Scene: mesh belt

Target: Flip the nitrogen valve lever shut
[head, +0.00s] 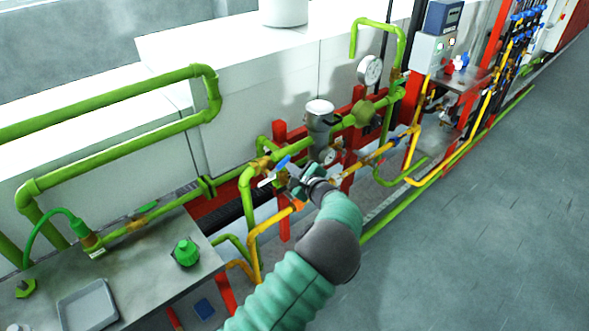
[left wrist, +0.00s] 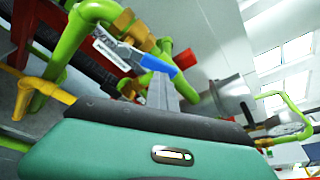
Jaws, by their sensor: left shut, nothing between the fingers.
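The nitrogen valve lever has a blue handle (head: 283,162) and sits on the green and brass pipework left of the grey regulator. In the left wrist view the blue lever (left wrist: 158,64) lies just beyond my fingertips, with a white name tag (left wrist: 115,52) hanging to its left. My left gripper (head: 293,180) is shut and empty, just below and right of the lever. In the left wrist view its grey fingers (left wrist: 160,88) reach up to the blue handle. I cannot tell whether they touch it. My right gripper is not in view.
Green pipes (head: 110,143) run along the wall on the left. A metal bench (head: 140,265) holds a grey tray (head: 88,306) and a green knob (head: 186,252). A pressure gauge (head: 369,70) and yellow pipes stand right of the lever. The grey floor (head: 470,220) at right is clear.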

